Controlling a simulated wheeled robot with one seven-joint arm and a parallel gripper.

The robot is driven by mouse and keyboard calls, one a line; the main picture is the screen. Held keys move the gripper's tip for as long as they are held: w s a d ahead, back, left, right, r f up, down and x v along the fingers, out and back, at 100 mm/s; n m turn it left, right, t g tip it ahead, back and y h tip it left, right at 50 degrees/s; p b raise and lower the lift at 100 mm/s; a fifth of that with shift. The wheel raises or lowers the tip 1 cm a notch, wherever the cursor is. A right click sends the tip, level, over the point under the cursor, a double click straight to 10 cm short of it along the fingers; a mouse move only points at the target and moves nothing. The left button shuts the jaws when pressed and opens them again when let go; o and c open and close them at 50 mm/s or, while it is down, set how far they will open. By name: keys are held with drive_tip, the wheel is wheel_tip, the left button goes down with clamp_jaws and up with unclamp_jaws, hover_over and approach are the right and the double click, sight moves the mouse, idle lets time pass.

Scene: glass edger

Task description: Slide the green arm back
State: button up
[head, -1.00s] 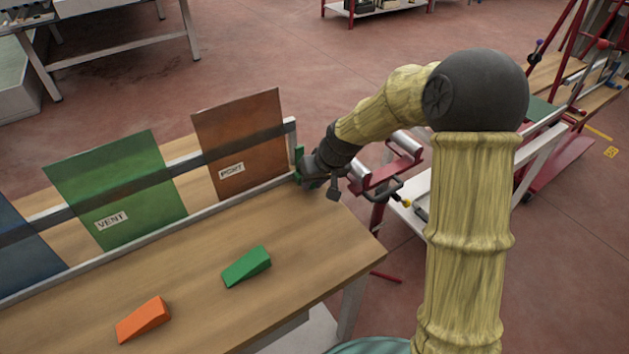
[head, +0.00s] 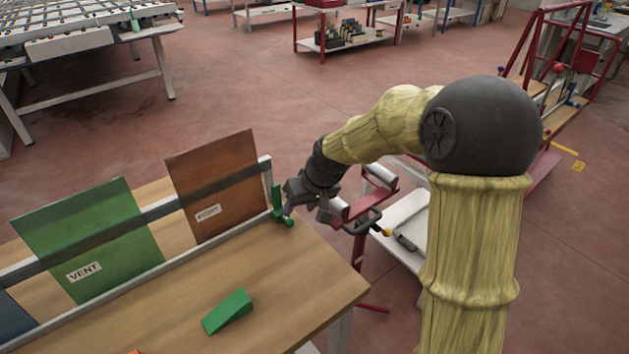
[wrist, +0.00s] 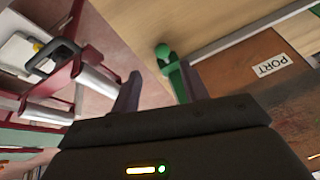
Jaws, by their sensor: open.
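The green arm (head: 279,207) is a small upright piece with a short foot reaching over the bench top, at the right end of the rail beside the brown PORT panel (head: 214,183). In the wrist view the green arm (wrist: 171,66) shows a rounded end and a bar running down beside the right finger. My gripper (head: 305,208) is just right of the green arm. In the wrist view my gripper (wrist: 158,88) has its fingers apart, with part of the green arm between them, close to the right finger. Whether they touch is unclear.
A green wedge (head: 227,311) lies on the wooden bench top (head: 300,270). The green VENT panel (head: 90,240) leans in the rack at left. A red stand with a metal roller (head: 380,175) is close to the right of my gripper. The bench top's front is mostly clear.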

drive_tip(key=v, duration=1.1)
drive_tip(key=shift+p, duration=0.35)
drive_tip(key=shift+r, duration=0.1)
drive_tip(key=s+d+f+m+h, duration=0.2)
drive_tip(key=s+d+f, duration=0.35)
drive_tip(key=s, duration=0.25)
drive_tip(key=s+d+f+m+h, duration=0.2)
drive_tip(key=s+d+f, duration=0.35)
drive_tip(key=s, duration=0.25)
wheel_tip(320, 180, up, 12)
drive_tip(key=p, duration=1.3)
drive_tip(key=shift+g, duration=0.4)
drive_tip(key=shift+d, duration=0.1)
